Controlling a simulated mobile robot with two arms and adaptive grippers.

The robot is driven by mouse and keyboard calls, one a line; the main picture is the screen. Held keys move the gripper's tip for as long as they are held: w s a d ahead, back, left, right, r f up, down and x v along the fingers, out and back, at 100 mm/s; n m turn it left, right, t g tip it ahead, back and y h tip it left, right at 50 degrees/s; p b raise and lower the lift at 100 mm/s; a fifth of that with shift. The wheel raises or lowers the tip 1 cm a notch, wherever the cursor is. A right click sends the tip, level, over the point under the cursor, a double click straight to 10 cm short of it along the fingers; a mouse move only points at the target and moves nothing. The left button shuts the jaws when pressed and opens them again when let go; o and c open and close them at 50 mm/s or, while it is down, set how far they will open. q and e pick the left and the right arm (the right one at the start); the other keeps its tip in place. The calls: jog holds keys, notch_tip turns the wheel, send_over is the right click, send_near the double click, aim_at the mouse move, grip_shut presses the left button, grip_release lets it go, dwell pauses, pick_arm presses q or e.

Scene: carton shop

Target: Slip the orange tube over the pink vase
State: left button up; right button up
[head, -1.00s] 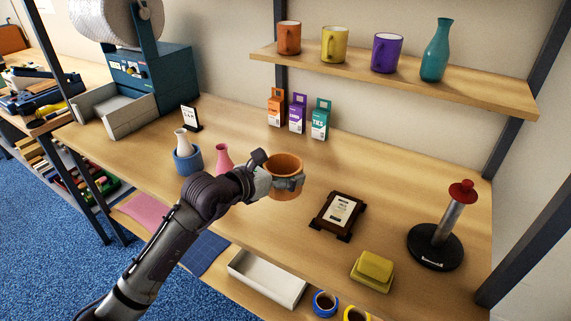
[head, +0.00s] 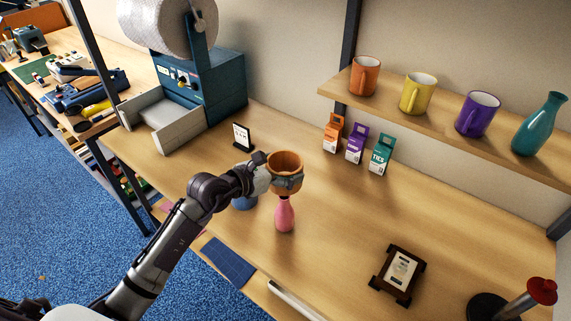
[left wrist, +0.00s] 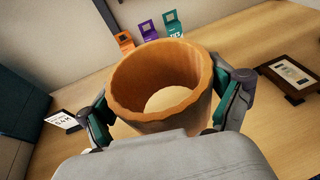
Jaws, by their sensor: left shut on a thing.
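My left gripper (head: 287,183) is shut on the orange tube (head: 286,163), one finger on each side, and holds it upright above the table. The tube also shows in the left wrist view (left wrist: 160,125), its open top facing the camera; bare wood shows through it. The pink vase (head: 284,217) stands upright on the table, just below the tube in the head view. Its top end is hidden by the gripper and tube, and the gap between them cannot be told. The vase does not show in the left wrist view. My right gripper is not in view.
A blue tube (head: 246,202) stands left of the vase, mostly behind my arm. A small sign (head: 242,138) is behind it. Three small boxes (head: 355,145) stand at the back, and a framed plaque (head: 398,274) lies at the right. The table between is clear.

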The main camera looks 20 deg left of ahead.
pick_arm(q)
notch_tip(320, 180, down, 2)
jog(key=shift+b, duration=0.6)
jog(key=b, duration=0.5)
send_over(280, 206)
jog(key=w, duration=0.1)
notch_tip(280, 206, down, 7)
jog(key=f+b, duration=0.1)
jog(key=f, duration=0.1)
jog(key=f+b, duration=0.1)
jog(key=b, duration=0.1)
jog(key=d+f+b, duration=0.1)
jog(key=f, duration=0.1)
jog(key=shift+f+b, duration=0.35)
jog(key=shift+w+f+b, duration=0.1)
jog(key=shift+f+b, duration=1.65)
jog(key=shift+f, duration=0.7)
jog(key=o, duration=0.4)
